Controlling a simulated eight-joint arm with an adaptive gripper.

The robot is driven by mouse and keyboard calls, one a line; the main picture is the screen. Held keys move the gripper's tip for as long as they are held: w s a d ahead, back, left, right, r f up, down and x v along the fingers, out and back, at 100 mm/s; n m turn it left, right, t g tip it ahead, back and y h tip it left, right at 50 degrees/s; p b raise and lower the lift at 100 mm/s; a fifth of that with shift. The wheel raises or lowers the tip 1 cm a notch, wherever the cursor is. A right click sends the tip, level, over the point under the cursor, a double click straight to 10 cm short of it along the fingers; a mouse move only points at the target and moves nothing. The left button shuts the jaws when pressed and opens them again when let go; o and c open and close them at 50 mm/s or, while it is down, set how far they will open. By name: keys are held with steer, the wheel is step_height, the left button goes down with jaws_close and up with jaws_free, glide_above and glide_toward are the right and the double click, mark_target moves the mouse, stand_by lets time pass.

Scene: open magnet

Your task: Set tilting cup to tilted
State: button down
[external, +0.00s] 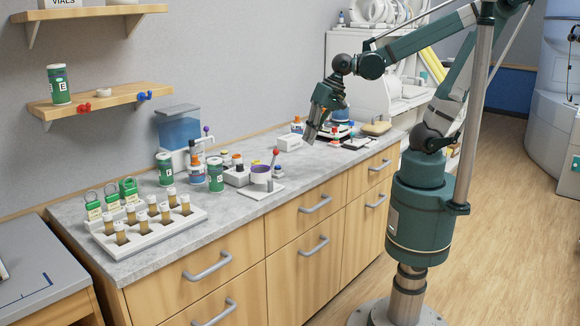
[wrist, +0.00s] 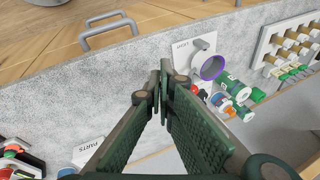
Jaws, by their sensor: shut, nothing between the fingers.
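The tilting cup (external: 261,174) appears to be the small purple-topped cup on a white base plate (external: 262,192) near the counter's front edge. A lever with a red knob (external: 275,153) rises beside it. In the wrist view the cup shows as a purple ring (wrist: 213,67) near a white plate (wrist: 190,52), right of my fingers. I cannot tell its exact tilt. My gripper (external: 309,140) hangs above the counter, right of the cup and apart from it, pointing down. In the wrist view its fingers (wrist: 160,92) are together with nothing between them.
Green-labelled jars (external: 216,175), a vial rack (external: 150,226) and a blue tank (external: 180,130) stand left of the cup. A white PARTS box (external: 289,142) and small items lie at the right. A shelf (external: 100,101) is above the left end.

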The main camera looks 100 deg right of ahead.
steer(key=w+d+r+m+g+y+p, duration=0.1)
steer(key=w+d+m+p, duration=0.1)
steer(key=m+p, duration=0.4)
steer(key=w+d+m+g+y+p, duration=0.1)
steer(key=d+m+p, duration=0.4)
steer(key=m, duration=0.5)
steer(key=shift+w+d+r+m+g+p, duration=0.35)
steer(key=shift+w+g+p, duration=0.2)
steer(key=shift+w, duration=0.5)
steer(key=shift+a+f, duration=0.1)
steer(key=shift+f, duration=0.05)
steer(key=w+a+f, duration=0.4)
steer(key=f, duration=0.3)
steer(key=shift+p, duration=0.35)
stand_by(0.3)
steer(key=shift+w, duration=0.15)
stand_by(0.4)
steer(key=w+a+r+h+b, duration=0.1)
steer(key=w+a+r+b, duration=0.1)
steer(key=w+a+r, duration=0.4)
steer(key=shift+w+a+r+g, duration=0.4)
steer(key=shift+w+a+g, duration=0.05)
steer(key=shift+w+a, duration=0.8)
